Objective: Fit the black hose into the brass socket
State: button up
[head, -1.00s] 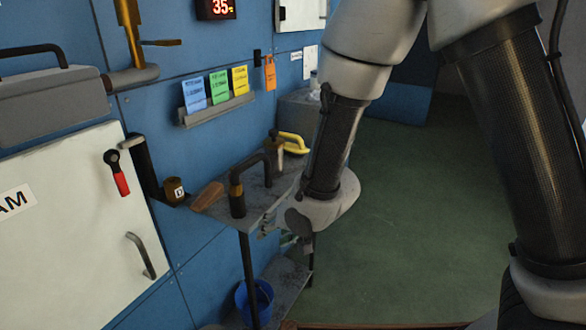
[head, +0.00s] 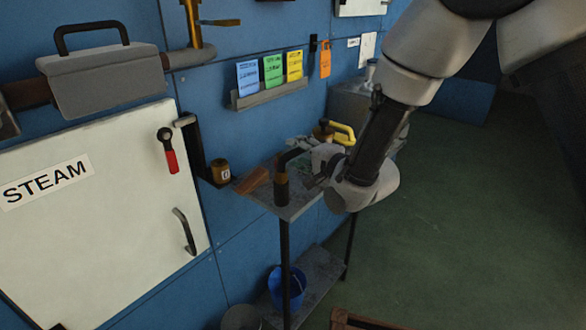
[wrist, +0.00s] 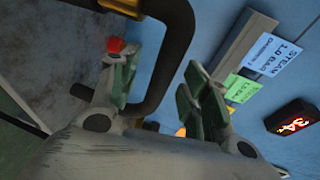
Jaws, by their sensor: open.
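The black hose (head: 281,182) stands on the grey shelf with its top bent over to the right. It has a brown band near its upper part. My gripper (head: 318,168) is just right of the hose's bent end, partly hidden by my wrist. In the wrist view my gripper (wrist: 160,88) has its fingers spread, with the dark bent hose (wrist: 178,45) showing between and beyond them. I cannot tell whether they touch it.
The shelf (head: 298,206) also holds a brown wooden piece (head: 252,180) and a yellow handle (head: 343,133). A white STEAM door (head: 90,215) with a red lever (head: 169,152) is at left. A blue bucket (head: 286,287) stands below. Green floor is free at right.

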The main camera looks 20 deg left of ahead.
jog(key=shift+w+a+f, duration=0.15)
jog(key=shift+w+a, duration=0.2)
jog(key=shift+a, duration=0.1)
grip_shut()
